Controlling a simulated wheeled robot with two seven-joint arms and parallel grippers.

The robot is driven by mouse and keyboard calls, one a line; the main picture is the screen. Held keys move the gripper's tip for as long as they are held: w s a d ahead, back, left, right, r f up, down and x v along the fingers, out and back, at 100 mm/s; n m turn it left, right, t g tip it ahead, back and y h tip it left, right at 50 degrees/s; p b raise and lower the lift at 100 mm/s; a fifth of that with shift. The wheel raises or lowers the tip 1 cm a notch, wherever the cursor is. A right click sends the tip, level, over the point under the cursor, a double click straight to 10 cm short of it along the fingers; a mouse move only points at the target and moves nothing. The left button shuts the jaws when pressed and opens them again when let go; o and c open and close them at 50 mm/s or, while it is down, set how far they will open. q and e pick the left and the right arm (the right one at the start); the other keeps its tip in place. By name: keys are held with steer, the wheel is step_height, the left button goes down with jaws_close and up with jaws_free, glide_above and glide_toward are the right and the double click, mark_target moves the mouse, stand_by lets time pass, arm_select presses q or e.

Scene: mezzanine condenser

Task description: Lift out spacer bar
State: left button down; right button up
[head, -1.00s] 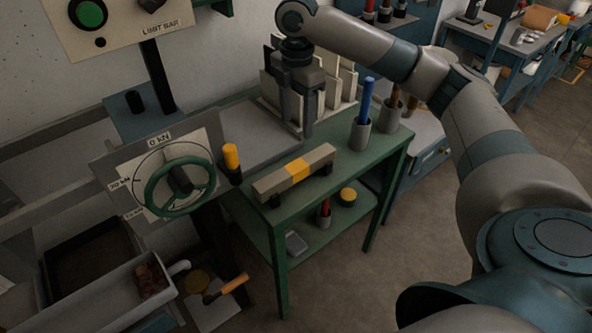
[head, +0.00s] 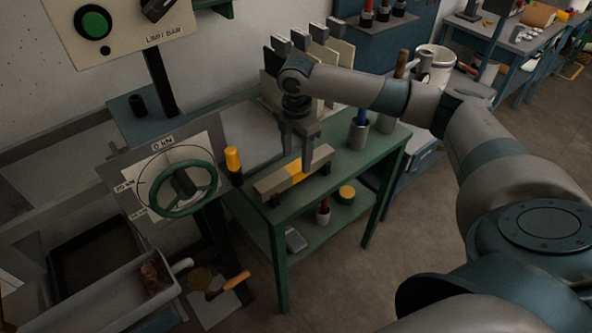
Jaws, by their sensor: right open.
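The spacer bar, a grey beam with a yellow middle band (head: 271,187), lies on small dark supports on the green table. My right gripper (head: 299,160) points down over the bar's yellow band. It is open, with one finger on the near right side of the band and the other farther back. The fingers and the band overlap in the picture, so I cannot tell whether they touch. My left gripper is not in view.
A yellow-handled tool (head: 233,160) stands left of the bar. A grey cup with a blue tool (head: 358,133) stands to its right. Pale upright plates (head: 318,50) stand behind. A green handwheel (head: 176,190) is at the left.

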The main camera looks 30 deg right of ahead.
mark_target(296, 166)
steer(key=shift+f+p, duration=0.35)
steer(key=shift+p, duration=0.05)
step_height(296, 166, down, 3)
steer(key=shift+f+p, duration=0.1)
steer(key=shift+p, duration=0.6)
steer(key=shift+f, duration=0.65)
jaws_close()
steer(key=shift+w+r, duration=0.1)
